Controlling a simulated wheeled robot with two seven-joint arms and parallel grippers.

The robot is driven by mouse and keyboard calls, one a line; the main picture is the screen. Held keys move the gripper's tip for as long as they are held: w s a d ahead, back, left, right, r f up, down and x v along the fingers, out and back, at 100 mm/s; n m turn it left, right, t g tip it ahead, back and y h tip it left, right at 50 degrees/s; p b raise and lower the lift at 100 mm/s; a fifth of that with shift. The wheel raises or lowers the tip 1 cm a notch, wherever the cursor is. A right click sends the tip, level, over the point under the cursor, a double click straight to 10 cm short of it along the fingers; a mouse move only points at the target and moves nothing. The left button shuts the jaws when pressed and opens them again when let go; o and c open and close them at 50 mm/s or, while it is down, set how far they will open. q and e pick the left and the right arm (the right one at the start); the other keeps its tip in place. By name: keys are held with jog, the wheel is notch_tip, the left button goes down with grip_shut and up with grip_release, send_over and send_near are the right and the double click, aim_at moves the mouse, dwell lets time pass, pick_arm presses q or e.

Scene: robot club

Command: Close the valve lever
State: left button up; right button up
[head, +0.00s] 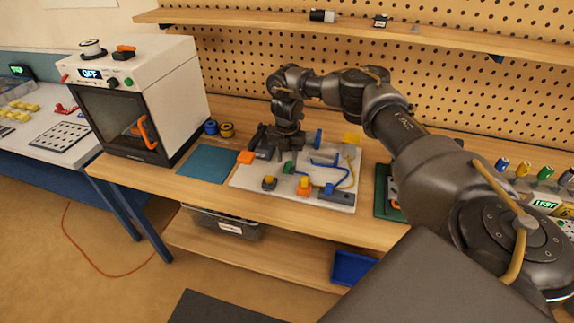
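A pale task board (240,180) lies on the workbench and carries several small coloured fittings. A blue pipe-like piece (325,163) and an upright blue part (318,139) are on its right half. A green part (288,168) is near its middle. An orange piece (245,157) is at its left edge. I cannot tell which fitting is the valve lever. My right gripper (277,147) points down over the back left part of the board and hides some of it. Its fingers are dark and small, and their opening is unclear. My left gripper is out of view.
A white oven-like machine (175,75) stands left of a teal mat (207,163). Blue and yellow spools (227,130) sit behind the mat. A shelf (450,38) runs across the pegboard above.

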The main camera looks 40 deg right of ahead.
aim_at(287, 168)
notch_tip(287, 168, up, 8)
jog(key=shift+f, duration=0.2)
dwell(0.5)
